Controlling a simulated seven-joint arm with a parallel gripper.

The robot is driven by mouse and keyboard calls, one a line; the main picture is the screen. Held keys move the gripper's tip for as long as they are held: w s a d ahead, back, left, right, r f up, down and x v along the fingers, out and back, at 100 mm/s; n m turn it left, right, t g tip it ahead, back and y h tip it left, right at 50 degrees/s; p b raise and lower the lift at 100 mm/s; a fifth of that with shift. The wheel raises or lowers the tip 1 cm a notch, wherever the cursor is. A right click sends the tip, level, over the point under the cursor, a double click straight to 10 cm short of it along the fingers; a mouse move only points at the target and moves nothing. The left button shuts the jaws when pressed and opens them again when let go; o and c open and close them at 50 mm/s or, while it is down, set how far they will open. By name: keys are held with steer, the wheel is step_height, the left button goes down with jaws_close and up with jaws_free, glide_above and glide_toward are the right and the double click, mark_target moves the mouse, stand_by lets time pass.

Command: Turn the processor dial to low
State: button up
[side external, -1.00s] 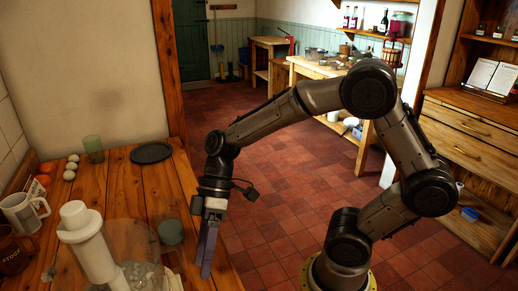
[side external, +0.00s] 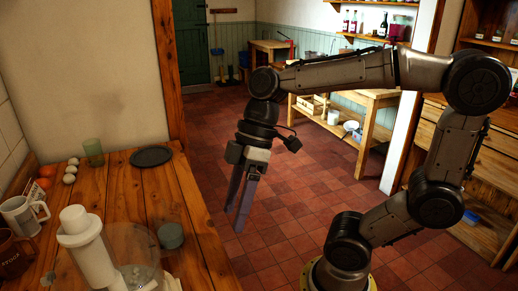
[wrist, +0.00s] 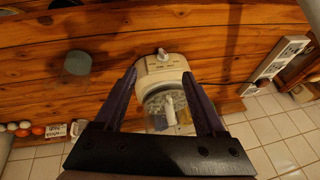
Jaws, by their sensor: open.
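The food processor (side external: 128,262) stands on the wooden table at the lower left of the side view, with a clear bowl and a tall white feed tube. Its base is cut off there. The dial's setting is too small to read. My gripper (side external: 235,216) is open and empty, off the table's right edge and apart from the processor. In the wrist view my gripper's fingers (wrist: 158,74) appear on either side of the processor.
A grey-green cup (side external: 171,234) stands right of the processor near the table edge. A dark plate (side external: 151,155), a green glass (side external: 93,152), a white mug (side external: 22,215) and a brown mug (side external: 12,252) are also on the table. The table's middle is mostly clear.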

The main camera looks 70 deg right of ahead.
steer(key=s+d+m+t+h, duration=0.4)
steer(key=s+d+m+h, duration=0.1)
steer(key=d+m, duration=0.25)
step_height(320, 180, up, 10)
steer(key=w+a+n+y, duration=0.1)
steer(key=w+a, duration=0.1)
steer(key=shift+w+f+n, duration=0.25)
steer(key=shift+w+n, duration=0.1)
stand_by(0.4)
step_height(320, 180, down, 11)
steer(key=s+d+m, duration=0.2)
steer(key=shift+h, duration=0.3)
